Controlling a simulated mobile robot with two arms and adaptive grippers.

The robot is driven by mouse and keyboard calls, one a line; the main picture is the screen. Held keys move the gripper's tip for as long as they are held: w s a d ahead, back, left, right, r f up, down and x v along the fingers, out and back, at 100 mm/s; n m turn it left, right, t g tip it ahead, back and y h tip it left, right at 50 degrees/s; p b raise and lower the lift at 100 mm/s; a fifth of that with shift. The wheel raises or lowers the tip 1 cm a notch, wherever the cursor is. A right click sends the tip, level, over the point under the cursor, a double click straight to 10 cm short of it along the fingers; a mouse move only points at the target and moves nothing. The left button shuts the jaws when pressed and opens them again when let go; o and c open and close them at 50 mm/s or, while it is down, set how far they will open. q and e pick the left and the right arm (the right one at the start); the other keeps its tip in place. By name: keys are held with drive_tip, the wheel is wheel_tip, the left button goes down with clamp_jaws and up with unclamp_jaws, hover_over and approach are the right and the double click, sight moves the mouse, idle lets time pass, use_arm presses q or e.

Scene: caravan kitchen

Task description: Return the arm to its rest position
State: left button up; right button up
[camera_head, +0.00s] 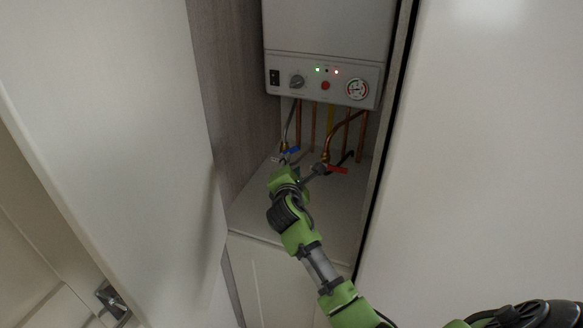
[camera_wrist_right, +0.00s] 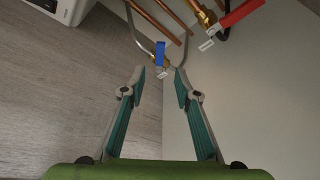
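My right arm (camera_head: 320,266), green and grey, reaches from the lower right into an open cabinet in the head view. My right gripper (camera_wrist_right: 158,90) is open in the wrist view, its two fingers well apart with nothing between the pads. Beyond the fingertips is a valve with a blue lever (camera_wrist_right: 160,54), which looks apart from both fingers. The blue lever (camera_head: 291,150) also shows in the head view, just beyond the gripper. My left gripper is not in view.
A white boiler (camera_head: 322,70) with a knob, gauge and lights hangs in the cabinet. Copper pipes (camera_head: 313,125) run below it, with a red lever (camera_head: 337,169) at the right. A pale door (camera_head: 120,130) stands at the left; a pale panel (camera_head: 480,150) is at the right.

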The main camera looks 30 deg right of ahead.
drive_tip(key=shift+s+a, duration=0.2)
drive_tip(key=shift+s, duration=0.05)
idle(0.3)
